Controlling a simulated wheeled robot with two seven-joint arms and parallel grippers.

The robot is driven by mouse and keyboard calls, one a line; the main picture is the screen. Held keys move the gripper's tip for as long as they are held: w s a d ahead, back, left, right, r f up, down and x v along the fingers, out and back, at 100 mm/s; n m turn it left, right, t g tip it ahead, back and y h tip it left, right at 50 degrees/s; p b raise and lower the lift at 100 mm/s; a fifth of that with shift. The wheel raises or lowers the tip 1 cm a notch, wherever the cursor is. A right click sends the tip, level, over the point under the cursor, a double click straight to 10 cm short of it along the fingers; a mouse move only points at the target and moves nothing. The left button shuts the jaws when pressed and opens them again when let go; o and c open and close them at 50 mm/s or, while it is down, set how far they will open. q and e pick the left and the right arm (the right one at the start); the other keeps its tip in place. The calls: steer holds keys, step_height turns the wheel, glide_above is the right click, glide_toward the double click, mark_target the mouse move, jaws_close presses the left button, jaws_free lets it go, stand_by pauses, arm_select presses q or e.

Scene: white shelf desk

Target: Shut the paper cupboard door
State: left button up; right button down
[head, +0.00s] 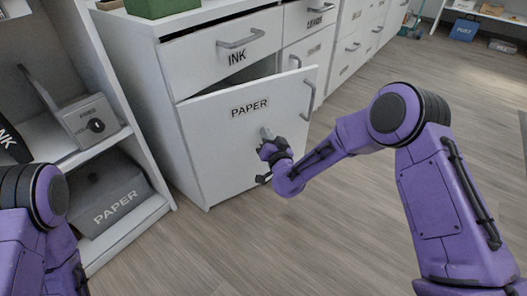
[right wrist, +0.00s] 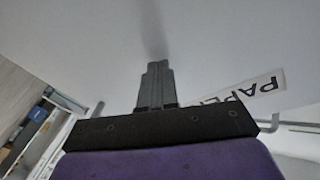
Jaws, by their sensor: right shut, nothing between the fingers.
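The paper cupboard door (head: 225,150) is a white panel with a black PAPER label and a grey bar handle (head: 306,97) near its right edge. It stands ajar, with a dark gap above its top edge and its right side swung out. My right gripper (head: 265,133) is shut and empty in front of the door, below the label. In the right wrist view, its closed fingertips (right wrist: 156,66) are at or very near the white door face (right wrist: 220,45); I cannot tell if they touch. My left arm shows at lower left, but its gripper is out of view.
The INK drawer (head: 215,50) above the door is slightly open. An open shelf (head: 125,225) with a grey PAPER box (head: 112,200) stands close on the left. More white drawers run along the back. The wooden floor right of the door is clear except for my right arm.

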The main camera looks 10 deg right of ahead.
arm_select(q)
steer(key=shift+f, duration=0.25)
arm_select(e)
steer(key=shift+w+a, duration=0.15)
steer(key=shift+w, duration=0.35)
steer(key=shift+w+a, duration=0.15)
steer(key=shift+w, duration=0.5)
